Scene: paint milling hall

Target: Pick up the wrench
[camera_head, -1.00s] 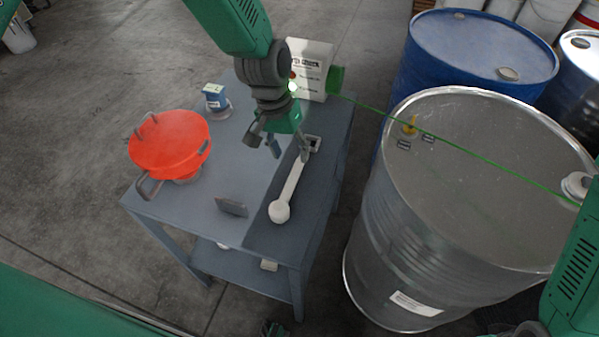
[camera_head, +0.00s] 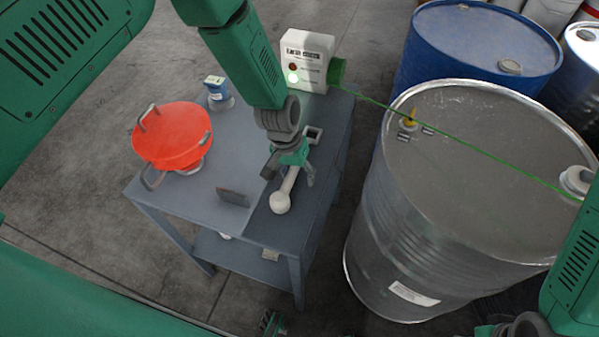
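The wrench (camera_head: 280,203) is a pale grey bar with a round knob at its near end and a square socket ring at its far end. It lies on the dark right strip of the blue-grey table (camera_head: 190,196). My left gripper (camera_head: 289,180) points down over the wrench's handle, its fingers apart on either side of it. The gripper hides the middle of the wrench, and I cannot tell whether the fingers touch it. Of my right arm, a link shows at the lower right; a small green and dark part at the bottom edge may be its gripper, too cut off to read.
A red round lidded thing with handles (camera_head: 172,136), a small blue device (camera_head: 216,90), a dark upright plate (camera_head: 233,197) and a white box (camera_head: 306,60) stand on the table. A green line runs from the box across a steel drum (camera_head: 480,170). A blue drum (camera_head: 480,45) stands behind.

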